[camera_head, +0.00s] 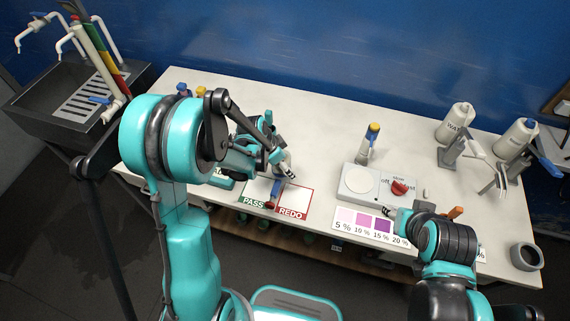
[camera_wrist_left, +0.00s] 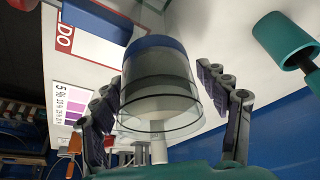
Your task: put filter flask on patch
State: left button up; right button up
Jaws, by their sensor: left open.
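A clear vessel with a blue band (camera_wrist_left: 158,112), which looks like the filter flask, fills the middle of the left wrist view. My left gripper (camera_wrist_left: 168,115) is open, with one finger on each side of the vessel. I cannot tell whether the fingers touch it. In the head view my left gripper (camera_head: 278,160) is over the back edge of the patches, and my arm hides part of that spot. The green PASS patch (camera_head: 255,202) and red REDO patch (camera_head: 294,208) lie side by side near the table's front edge. My right gripper (camera_head: 392,212) is by the colour chart; its fingers are unclear.
A hotplate with a red knob (camera_head: 358,185) stands right of the patches, with a yellow-and-blue-topped bottle (camera_head: 366,145) behind it. The colour chart (camera_head: 363,224) lies in front. Wash bottles (camera_head: 455,123) stand at the right. A sink (camera_head: 75,90) is at the left.

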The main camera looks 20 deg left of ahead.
pick_arm(q)
jog(key=p+v, duration=0.2)
jog(key=v, duration=0.9)
jog(key=shift+r, duration=0.4)
jog(key=s+r+n+t+y, duration=0.3)
jog(key=s+r+n, duration=0.6)
jog(key=s, duration=0.5)
jog(key=shift+s+d+t, duration=0.2)
jog(key=shift+s+t, duration=0.15)
jog(key=shift+t, duration=0.15)
notch_tip(320, 180, down, 12)
jog(key=b, duration=1.2)
